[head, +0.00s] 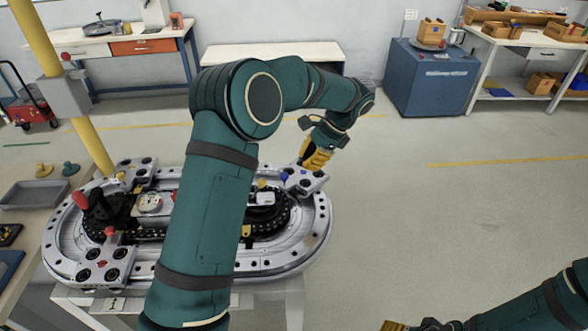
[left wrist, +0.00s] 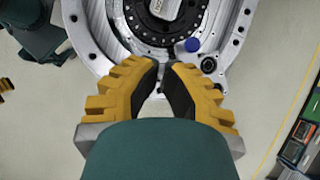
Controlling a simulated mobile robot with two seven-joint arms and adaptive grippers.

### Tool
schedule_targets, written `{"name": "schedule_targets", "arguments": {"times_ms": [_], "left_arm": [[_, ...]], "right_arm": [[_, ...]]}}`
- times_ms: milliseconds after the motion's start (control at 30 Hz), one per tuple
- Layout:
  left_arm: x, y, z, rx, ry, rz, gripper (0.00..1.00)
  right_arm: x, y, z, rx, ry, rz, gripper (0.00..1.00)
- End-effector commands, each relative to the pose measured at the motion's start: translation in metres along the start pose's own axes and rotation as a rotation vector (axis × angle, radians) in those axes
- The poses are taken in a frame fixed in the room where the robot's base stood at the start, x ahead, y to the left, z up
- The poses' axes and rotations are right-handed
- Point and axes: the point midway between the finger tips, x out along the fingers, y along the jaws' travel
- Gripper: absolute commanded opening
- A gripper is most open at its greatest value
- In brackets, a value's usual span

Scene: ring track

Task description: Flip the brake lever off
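A black lever with a red grip (head: 82,201) stands at the left end of the ring track (head: 62,268); I cannot tell for certain that it is the brake lever. My left gripper (head: 314,156) is beyond the track's right end, far from that lever. In the left wrist view its yellow fingers (left wrist: 162,68) point at the track's edge with tips nearly together and nothing between them. A blue knob (left wrist: 190,45) is just ahead of them; it also shows in the head view (head: 284,176). My right gripper (head: 398,326) is cut off at the bottom edge.
My left arm hides the track's middle. A red knob (head: 110,231) stands on a block at the front left. A yellow post (head: 96,148) rises behind the track. A grey tray (head: 35,194) lies on the left bench. The floor right of the track is clear.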

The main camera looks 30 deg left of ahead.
Motion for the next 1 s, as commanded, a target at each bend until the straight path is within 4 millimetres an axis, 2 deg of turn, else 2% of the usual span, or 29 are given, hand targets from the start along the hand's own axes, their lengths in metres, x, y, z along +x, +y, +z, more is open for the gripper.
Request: {"name": "schedule_targets", "arguments": {"times_ms": [467, 700, 1000], "left_arm": [[0.091, 0.001, 0.0, 0.001, -0.002, 0.003, 0.0], [0.097, 0.0, 0.031, 0.0, 0.001, 0.001, 0.0], [0.099, 0.0, 0.039, 0.001, 0.0, 0.001, 0.0]], "right_arm": [[0.012, 0.004, 0.006, -0.004, -0.012, -0.001, 0.73], [0.012, 0.004, 0.006, -0.004, -0.013, -0.001, 0.73], [0.012, 0.004, 0.006, -0.004, -0.013, -0.001, 0.73]]}}
